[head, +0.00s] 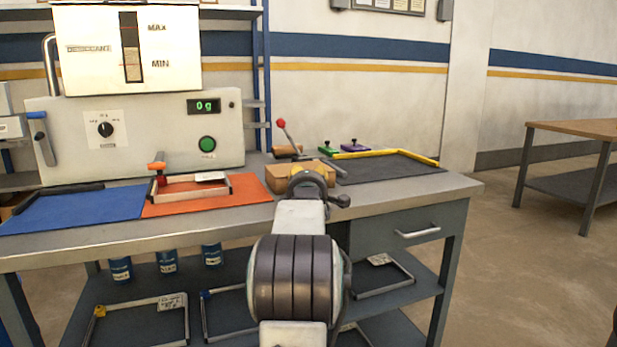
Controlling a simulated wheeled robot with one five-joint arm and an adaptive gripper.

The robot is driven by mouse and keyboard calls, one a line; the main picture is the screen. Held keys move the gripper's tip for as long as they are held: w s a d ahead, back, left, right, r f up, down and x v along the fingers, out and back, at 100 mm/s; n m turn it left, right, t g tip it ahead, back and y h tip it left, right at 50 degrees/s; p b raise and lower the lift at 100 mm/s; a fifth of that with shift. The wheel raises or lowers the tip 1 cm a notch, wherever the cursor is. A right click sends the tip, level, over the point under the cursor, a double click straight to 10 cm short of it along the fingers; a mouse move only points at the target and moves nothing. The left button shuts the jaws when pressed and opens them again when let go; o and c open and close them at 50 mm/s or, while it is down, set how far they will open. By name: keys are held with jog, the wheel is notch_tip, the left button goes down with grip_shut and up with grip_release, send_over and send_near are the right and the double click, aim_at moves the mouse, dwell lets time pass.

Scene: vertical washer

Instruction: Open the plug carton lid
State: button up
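A small tan box (277,180), which looks like the plug carton, sits on the workbench between the orange mat and the dark mat. My arm reaches forward, and my gripper (318,186) is in front of the box's right part, hiding much of its front. The box's top looks flat, but I cannot tell whether its lid is shut. I cannot tell whether my gripper touches the box. The fingers are dark and seen from behind, so their opening is unclear.
A lever with a red knob (281,123) rises behind the box. An orange mat (245,188) with a metal frame lies left, beside a blue mat (90,207). A dark mat (385,168) with a yellow edge lies right. A white dispenser (150,135) stands back left.

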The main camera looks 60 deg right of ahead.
grip_shut()
jog(key=shift+r, duration=0.1)
